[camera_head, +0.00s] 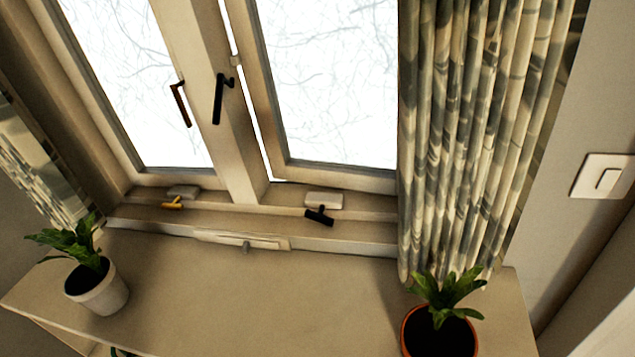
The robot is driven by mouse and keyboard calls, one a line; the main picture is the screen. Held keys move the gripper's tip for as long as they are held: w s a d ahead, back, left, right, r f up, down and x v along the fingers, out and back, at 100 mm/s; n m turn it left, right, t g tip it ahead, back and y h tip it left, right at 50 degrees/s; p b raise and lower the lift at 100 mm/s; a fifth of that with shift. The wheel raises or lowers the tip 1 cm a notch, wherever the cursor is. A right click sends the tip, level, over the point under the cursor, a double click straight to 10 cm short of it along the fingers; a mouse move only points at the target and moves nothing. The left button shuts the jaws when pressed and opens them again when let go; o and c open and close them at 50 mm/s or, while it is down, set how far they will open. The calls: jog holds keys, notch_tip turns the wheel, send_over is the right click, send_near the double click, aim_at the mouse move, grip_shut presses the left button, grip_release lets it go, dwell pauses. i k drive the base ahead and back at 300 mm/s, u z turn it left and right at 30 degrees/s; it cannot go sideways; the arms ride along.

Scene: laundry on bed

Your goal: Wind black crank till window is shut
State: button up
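The black crank (320,215) sits on a pale housing (324,200) on the window sill, below the right sash. The right sash (262,90) stands slightly open, with a bright narrow gap along its left edge beside the middle post. A black handle (219,98) is on the middle post and a dark brown handle (181,103) is on the left sash. A yellow-brass crank (173,204) sits on another housing (183,191) below the left sash. My gripper is not in the picture.
A shelf (240,310) runs below the sill, its middle clear. A white-potted plant (98,291) stands left and an orange-rimmed pot (409,330) right. A patterned curtain (470,130) hangs right of the black crank. A light switch (603,178) is on the right wall.

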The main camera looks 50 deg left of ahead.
aim_at(319, 217)
jog(key=u, duration=1.15)
jog(key=i, duration=0.15)
jog(key=z, duration=2.85)
jog(key=k, duration=1.55)
jog(key=u, duration=1)
jog(key=i, duration=1)
jog(key=u, duration=0.15)
